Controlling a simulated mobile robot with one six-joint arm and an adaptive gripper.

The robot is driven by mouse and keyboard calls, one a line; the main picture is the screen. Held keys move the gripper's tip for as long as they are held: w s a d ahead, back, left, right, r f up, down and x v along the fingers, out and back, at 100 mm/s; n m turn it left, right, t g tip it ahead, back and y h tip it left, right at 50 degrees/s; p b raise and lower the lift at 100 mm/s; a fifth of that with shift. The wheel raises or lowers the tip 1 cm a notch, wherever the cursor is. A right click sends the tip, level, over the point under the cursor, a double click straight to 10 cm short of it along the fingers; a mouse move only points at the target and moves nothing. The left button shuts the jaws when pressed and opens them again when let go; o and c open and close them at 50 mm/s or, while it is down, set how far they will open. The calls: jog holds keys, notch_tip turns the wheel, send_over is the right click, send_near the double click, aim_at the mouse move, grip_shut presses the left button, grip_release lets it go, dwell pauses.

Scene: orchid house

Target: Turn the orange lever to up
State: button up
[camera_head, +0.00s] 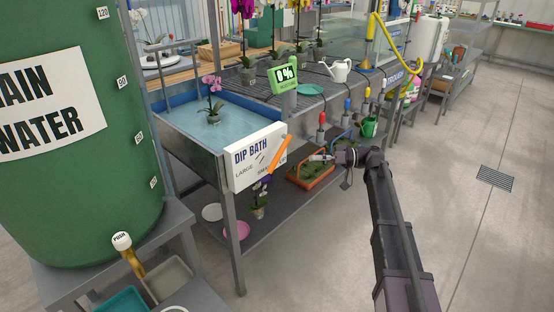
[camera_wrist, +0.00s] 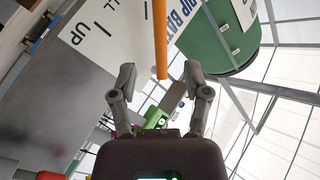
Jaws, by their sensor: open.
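The orange lever (camera_head: 279,155) is a slim bar on the right part of the white DIP BATH panel (camera_head: 241,167). In the head view it slants from upper right to lower left. My gripper (camera_head: 323,157) is to the right of the lever, apart from it in that view. In the wrist view the lever (camera_wrist: 160,38) hangs from the top edge, and its end appears between the open fingertips of my gripper (camera_wrist: 159,74). I cannot tell whether they touch. The panel (camera_wrist: 98,28) shows the word UP there. The lever's pivot is not clear.
The panel is on the front of a metal bench with a blue-rimmed water basin (camera_head: 190,108). A green tank (camera_head: 75,190) stands left. Floor at right is clear.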

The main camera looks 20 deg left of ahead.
aim_at(276, 158)
jog(key=x, duration=1.2)
jog(key=shift+s+a, duration=0.1)
jog(key=shift+a, duration=0.1)
grip_shut()
